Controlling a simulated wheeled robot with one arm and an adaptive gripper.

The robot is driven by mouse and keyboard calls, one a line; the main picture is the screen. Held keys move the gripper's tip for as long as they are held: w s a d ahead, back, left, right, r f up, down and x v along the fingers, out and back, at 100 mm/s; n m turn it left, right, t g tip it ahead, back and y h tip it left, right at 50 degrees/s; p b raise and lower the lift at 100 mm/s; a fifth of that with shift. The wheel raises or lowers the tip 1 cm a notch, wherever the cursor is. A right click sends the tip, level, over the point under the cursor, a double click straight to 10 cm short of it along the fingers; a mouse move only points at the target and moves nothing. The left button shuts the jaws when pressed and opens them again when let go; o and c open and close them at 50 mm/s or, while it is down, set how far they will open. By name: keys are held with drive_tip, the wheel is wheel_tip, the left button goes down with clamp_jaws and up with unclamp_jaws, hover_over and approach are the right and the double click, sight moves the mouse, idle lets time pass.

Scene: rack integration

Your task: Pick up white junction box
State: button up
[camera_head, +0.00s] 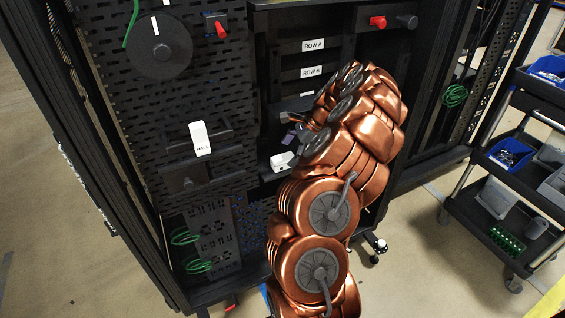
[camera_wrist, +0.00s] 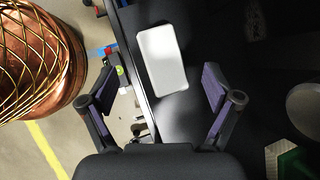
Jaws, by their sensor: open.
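The white junction box (camera_wrist: 162,58) is a pale rounded rectangle in the wrist view, lying on a dark surface close to its left edge. It stands between and just beyond the two open fingers of my gripper (camera_wrist: 158,88), with a gap on either side. In the head view a small white box (camera_head: 283,160), which looks like the same one, sits on a dark shelf of the rack, just below my gripper (camera_head: 291,133). My arm partly hides the gripper and the shelf there.
The black rack (camera_head: 220,300) has shelves labelled ROW A (camera_head: 313,45) and ROW B (camera_head: 311,72). A cart (camera_head: 480,222) with blue bins stands at right. A green item (camera_wrist: 290,160) lies at the wrist view's lower right.

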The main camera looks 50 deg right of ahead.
sight(284, 158)
drive_tip(key=x, duration=0.4)
drive_tip(key=shift+d+f, duration=0.1)
drive_tip(key=c, duration=1.6)
